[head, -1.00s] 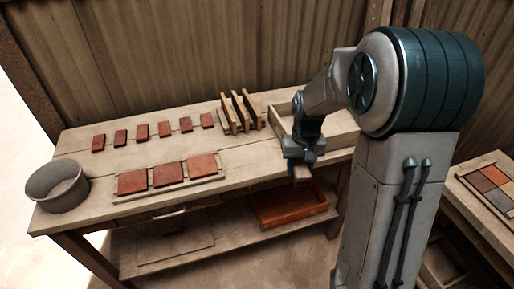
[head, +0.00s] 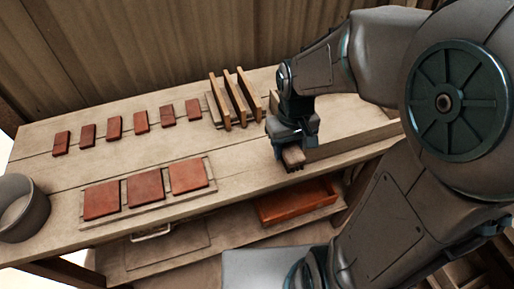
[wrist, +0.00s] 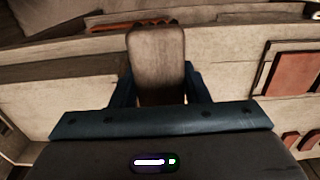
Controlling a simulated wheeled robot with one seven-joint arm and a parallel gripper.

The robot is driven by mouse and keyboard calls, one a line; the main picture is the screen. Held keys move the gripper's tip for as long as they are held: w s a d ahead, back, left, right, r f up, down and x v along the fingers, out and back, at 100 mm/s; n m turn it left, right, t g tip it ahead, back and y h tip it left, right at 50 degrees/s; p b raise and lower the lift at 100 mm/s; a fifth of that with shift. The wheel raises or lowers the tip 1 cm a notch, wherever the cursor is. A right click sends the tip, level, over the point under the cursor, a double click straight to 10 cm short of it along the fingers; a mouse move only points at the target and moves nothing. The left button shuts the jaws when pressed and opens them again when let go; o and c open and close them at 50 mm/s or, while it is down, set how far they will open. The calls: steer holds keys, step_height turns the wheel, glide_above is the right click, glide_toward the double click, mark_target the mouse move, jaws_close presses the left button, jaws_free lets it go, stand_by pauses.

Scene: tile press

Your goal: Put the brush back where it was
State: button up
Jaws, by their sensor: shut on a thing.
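My gripper (head: 290,150) is shut on the brush (head: 293,158), a small block with a pale wooden top and dark underside. In the wrist view the brush (wrist: 158,65) shows as a brown, round-cornered block between the two dark fingers. In the head view my gripper holds it by the front edge of the workbench (head: 240,171), to the right of the tile tray. I cannot tell whether the brush touches the bench. The place where the brush was before cannot be told from these frames.
Three red tiles lie on a tray (head: 214,188) at the front. Several small tiles (head: 141,121) form a row behind. A wooden rack (head: 240,97) stands at the back. A grey bowl (head: 22,208) sits at left.

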glide_above(258, 162)
step_height(258, 162, down, 5)
steer(key=shift+f, duration=0.15)
steer(key=shift+f+p, duration=0.3)
steer(key=shift+f, duration=1.7)
steer(key=shift+f, duration=0.2)
steer(key=o, duration=1.1)
